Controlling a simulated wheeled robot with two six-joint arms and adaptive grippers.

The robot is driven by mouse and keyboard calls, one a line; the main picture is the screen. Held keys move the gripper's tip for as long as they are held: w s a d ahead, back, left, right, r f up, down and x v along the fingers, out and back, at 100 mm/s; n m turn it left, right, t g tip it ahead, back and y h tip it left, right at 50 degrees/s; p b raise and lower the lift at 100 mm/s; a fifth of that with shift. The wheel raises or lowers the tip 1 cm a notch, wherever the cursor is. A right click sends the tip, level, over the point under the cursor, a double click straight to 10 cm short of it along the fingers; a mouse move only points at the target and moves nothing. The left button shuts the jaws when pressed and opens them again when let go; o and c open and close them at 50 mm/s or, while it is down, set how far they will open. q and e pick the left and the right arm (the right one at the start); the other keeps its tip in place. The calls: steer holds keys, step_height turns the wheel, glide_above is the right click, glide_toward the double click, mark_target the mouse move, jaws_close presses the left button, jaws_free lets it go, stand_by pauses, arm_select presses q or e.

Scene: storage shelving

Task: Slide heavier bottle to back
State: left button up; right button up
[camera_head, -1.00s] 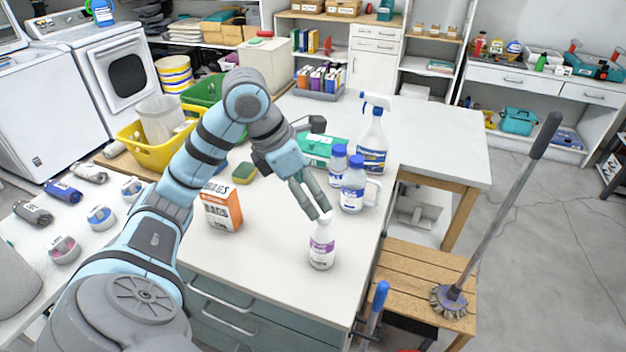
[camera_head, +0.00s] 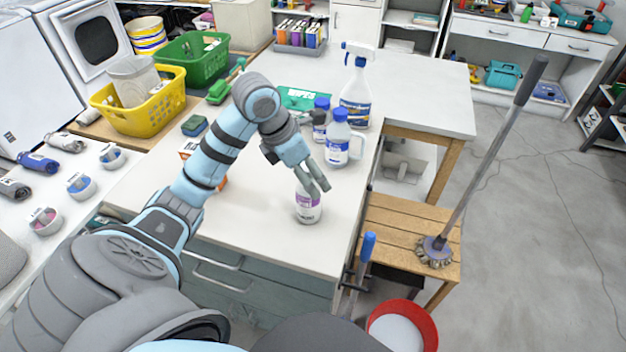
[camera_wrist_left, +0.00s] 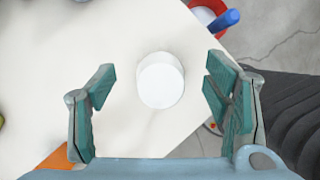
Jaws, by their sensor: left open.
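A small white bottle with a purple label (camera_head: 308,211) stands upright near the front right of the white countertop. My left gripper (camera_head: 316,189) is open just above it, and its fingers overlap the bottle's top in the head view. In the left wrist view, the round white bottle top (camera_wrist_left: 161,80) lies between the two spread fingers (camera_wrist_left: 163,92), with gaps on both sides. Farther back stand a larger blue-capped jug (camera_head: 338,151), a smaller blue-capped bottle (camera_head: 319,126), partly hidden, and a spray bottle (camera_head: 355,97). Which bottle is heavier cannot be seen. My right gripper is out of view.
A green wipes pack (camera_head: 304,98) lies behind the gripper. An orange box (camera_head: 187,149) is mostly hidden by my arm. Yellow (camera_head: 133,121) and green baskets stand at left. A wooden stool (camera_head: 400,222) with a brush and a red bucket (camera_head: 420,315) flank the counter's right edge.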

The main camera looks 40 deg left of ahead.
arm_select(q)
steer(key=shift+x, duration=1.85)
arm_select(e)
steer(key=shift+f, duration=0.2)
